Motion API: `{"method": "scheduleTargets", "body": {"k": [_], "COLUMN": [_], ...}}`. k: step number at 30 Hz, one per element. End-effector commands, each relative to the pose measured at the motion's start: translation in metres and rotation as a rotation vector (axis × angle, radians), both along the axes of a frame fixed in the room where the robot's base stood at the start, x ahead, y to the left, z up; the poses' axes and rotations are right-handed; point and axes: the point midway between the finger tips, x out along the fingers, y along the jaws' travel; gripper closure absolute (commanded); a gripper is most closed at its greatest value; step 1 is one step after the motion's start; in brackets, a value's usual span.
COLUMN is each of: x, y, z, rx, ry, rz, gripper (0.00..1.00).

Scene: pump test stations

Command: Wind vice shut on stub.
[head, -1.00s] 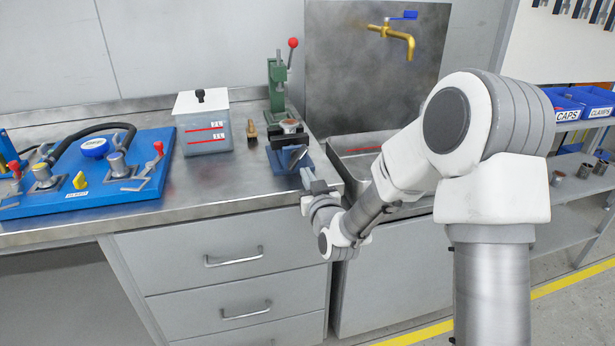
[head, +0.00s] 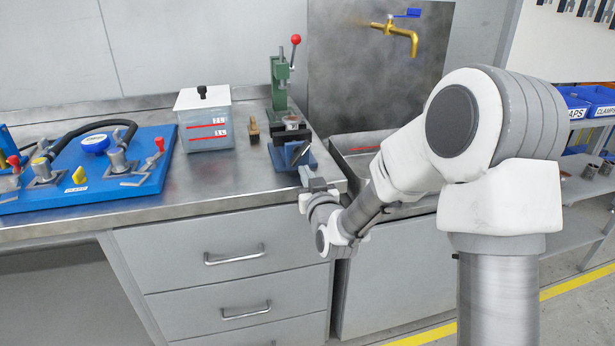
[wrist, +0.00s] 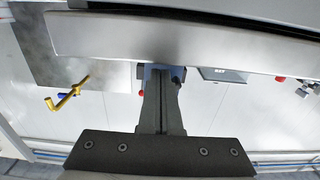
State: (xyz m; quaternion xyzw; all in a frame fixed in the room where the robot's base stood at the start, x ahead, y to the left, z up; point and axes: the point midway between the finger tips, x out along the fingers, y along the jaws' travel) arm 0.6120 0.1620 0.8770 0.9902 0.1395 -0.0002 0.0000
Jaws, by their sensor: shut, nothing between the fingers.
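The blue vice (head: 285,158) stands near the right front corner of the steel bench, below the green press. A small round metal piece, perhaps the stub (head: 291,123), shows at the vice's dark jaws; I cannot tell if they touch it. My gripper (head: 304,172) is at the vice's front end, by the bench edge; its fingertips are small and partly hidden there. In the wrist view my gripper (wrist: 161,78) is shut with its fingers together, nothing between them. A bit of blue, likely the vice, shows by its tips. The vice handle is not clearly visible.
The green press (head: 280,85) with a red knob stands behind the vice. A brass piece (head: 254,131) and a clear tank (head: 206,120) stand to the left, then a blue clamp board (head: 120,185). A sink (head: 355,150) with a brass tap lies right.

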Motion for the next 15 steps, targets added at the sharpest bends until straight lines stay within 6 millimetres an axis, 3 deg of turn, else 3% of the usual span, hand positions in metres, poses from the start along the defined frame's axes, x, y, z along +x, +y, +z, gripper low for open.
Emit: {"method": "scheduleTargets", "body": {"k": [15], "x": [-0.002], "y": [0.0072], "z": [-0.0015], "rx": [0.0], "ry": [-0.001], "rz": [0.0], "gripper": [1.0]}}
